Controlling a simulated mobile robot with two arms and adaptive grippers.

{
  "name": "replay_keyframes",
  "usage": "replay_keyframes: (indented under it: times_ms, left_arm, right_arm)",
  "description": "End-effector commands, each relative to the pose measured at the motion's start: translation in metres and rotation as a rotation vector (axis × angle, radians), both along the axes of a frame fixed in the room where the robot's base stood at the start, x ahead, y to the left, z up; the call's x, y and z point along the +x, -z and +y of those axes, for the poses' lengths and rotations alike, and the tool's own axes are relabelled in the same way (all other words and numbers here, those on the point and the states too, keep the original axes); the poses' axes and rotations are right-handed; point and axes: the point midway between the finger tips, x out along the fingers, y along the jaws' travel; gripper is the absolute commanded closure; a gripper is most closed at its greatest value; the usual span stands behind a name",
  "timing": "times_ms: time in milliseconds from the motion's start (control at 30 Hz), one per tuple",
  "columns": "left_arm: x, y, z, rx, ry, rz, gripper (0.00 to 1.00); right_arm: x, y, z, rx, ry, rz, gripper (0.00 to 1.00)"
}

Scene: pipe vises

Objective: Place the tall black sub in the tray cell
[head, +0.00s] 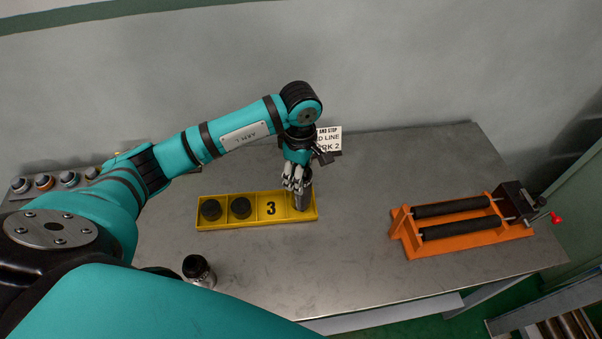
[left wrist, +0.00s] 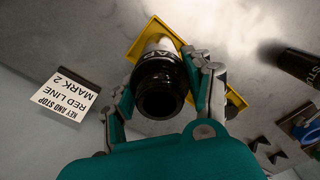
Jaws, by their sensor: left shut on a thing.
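My left gripper (head: 297,186) is over the rightmost cell of the yellow tray (head: 250,222). It is shut on the tall black sub (left wrist: 160,88), which it holds upright; in the left wrist view the sub shows a hollow black end and a pale part beyond it. In the head view its lower part (head: 302,203) looks grey at that cell. I cannot tell if it touches the cell floor. The cell marked 3 (head: 271,208) is empty. My right gripper is not in view.
A black-topped silver piece (head: 199,271) stands in front of the tray. An orange roller stand (head: 462,225) is at the right. A white sign (head: 328,140) stands behind my gripper. Several round parts (head: 44,182) line the far left. The table between tray and stand is clear.

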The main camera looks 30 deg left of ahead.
Motion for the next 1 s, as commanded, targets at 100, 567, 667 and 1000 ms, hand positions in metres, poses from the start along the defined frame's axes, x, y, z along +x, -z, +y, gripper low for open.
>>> replay_keyframes:
  times_ms: [100, 567, 667, 1000]
  left_arm:
    - [0.008, -0.001, 0.003, 0.0, -0.001, -0.001, 1.0]
    - [0.014, 0.036, 0.006, 0.001, 0.001, -0.002, 1.0]
    - [0.014, 0.036, 0.006, 0.0, 0.001, -0.002, 1.0]
    - [0.013, 0.04, 0.006, 0.001, 0.001, 0.0, 0.28]
  right_arm:
    - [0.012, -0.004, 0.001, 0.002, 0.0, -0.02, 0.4]
    - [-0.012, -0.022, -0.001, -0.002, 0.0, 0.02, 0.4]
    - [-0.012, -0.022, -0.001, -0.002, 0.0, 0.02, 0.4]
    - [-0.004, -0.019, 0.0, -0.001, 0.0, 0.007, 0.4]
